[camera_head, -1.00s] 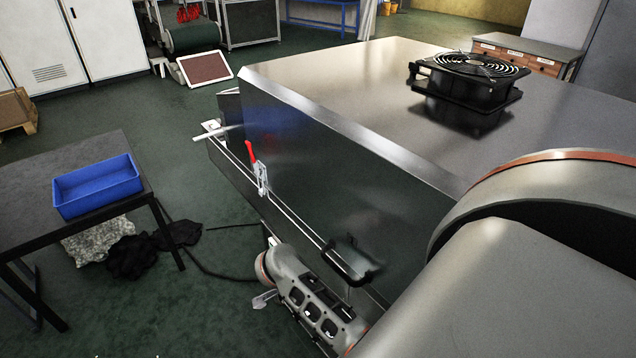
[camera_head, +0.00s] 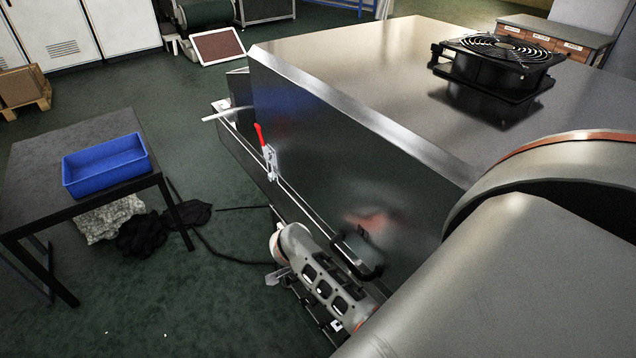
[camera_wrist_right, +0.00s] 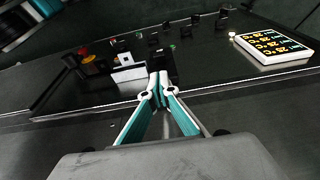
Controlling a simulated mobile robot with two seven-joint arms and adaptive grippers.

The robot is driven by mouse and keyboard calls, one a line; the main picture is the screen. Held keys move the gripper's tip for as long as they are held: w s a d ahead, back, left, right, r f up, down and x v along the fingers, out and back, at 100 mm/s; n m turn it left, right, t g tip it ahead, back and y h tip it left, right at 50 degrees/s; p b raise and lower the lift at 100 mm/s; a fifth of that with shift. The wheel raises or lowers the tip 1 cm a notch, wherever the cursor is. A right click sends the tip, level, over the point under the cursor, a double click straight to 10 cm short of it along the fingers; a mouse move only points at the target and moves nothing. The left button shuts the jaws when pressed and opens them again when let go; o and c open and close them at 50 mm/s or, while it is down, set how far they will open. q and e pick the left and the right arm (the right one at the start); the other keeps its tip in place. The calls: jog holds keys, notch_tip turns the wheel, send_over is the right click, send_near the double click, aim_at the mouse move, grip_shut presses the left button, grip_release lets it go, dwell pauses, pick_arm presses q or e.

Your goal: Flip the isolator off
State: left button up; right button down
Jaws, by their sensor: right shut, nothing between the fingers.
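A red knob on a yellow backing (camera_wrist_right: 90,63), which looks like the isolator, sits on a dark control panel (camera_wrist_right: 215,72) at the left of the right wrist view. It is small and blurred, so its position cannot be read. My right gripper (camera_wrist_right: 158,88) is shut and empty. Its tips are in front of the panel, to the right of the red knob in the picture; whether they touch anything cannot be told. In the head view the panel and the right fingertips do not show. My left gripper is in no view.
A white block (camera_wrist_right: 128,74) and several black knobs are near the fingertips. A display with yellow digits (camera_wrist_right: 272,46) is at right. The steel dryer (camera_head: 370,75) carries a black fan (camera_head: 500,65), a red-handled clamp (camera_head: 262,140) and a handle (camera_head: 358,255). A blue bin (camera_head: 105,165) stands left.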

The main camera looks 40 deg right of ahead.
jog(key=b+x, duration=0.2)
jog(key=x, duration=0.6)
jog(key=shift+f, duration=0.1)
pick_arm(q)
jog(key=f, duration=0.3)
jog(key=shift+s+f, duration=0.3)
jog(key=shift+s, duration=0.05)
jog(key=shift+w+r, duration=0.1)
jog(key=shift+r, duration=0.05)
pick_arm(e)
jog(key=shift+a+f+h, duration=0.1)
jog(key=shift+a+h, duration=0.15)
jog(key=shift+h, duration=0.15)
